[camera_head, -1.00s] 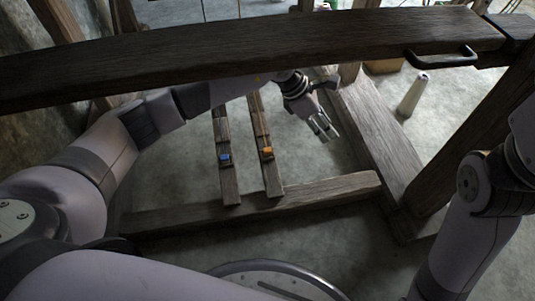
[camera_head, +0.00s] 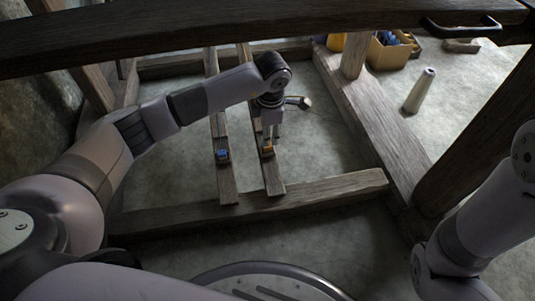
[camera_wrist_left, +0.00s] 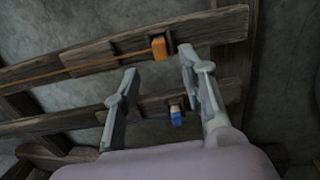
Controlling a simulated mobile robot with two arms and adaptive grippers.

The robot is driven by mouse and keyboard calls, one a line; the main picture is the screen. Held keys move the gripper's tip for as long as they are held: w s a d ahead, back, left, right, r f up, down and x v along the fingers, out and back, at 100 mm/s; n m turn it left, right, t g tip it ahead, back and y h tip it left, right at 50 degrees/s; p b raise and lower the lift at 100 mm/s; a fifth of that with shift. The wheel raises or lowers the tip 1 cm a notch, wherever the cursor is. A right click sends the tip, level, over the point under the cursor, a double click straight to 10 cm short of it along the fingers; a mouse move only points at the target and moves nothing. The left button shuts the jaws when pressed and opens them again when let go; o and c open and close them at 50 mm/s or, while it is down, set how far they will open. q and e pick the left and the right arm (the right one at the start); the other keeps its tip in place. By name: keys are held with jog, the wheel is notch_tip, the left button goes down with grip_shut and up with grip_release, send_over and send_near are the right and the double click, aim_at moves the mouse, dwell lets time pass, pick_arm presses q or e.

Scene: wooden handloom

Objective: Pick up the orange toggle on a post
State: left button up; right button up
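The orange toggle (camera_head: 268,149) sits on the right one of two wooden slats. It also shows in the left wrist view (camera_wrist_left: 159,47), at the upper middle, near an orange cord that runs along its slat. My left gripper (camera_head: 272,138) points down just above the orange toggle. In the left wrist view its two fingers (camera_wrist_left: 158,62) are spread, and the toggle lies between the line of their tips, with nothing held. Whether the fingertips reach down to the toggle's height I cannot tell. My right arm is at the right edge; its gripper is out of view.
A blue toggle (camera_head: 222,155) sits on the left slat, close beside; it shows between the fingers in the wrist view (camera_wrist_left: 176,116). A thick beam (camera_head: 180,38) crosses the top. A pale cone (camera_head: 420,91) and a box (camera_head: 389,54) stand at the right.

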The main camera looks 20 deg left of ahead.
aim_at(268, 149)
pick_arm(q)
jog(key=f+b, duration=0.1)
jog(key=f, duration=0.1)
jog(key=f+b, duration=0.1)
jog(key=f, duration=0.1)
jog(key=w+f+b, duration=0.1)
jog(key=f+b, duration=0.1)
jog(key=f, duration=0.1)
jog(key=shift+a, duration=0.2)
jog(key=shift+r, duration=0.1)
jog(key=shift+c, duration=0.5)
jog(key=c, duration=0.8)
jog(key=shift+r, duration=0.1)
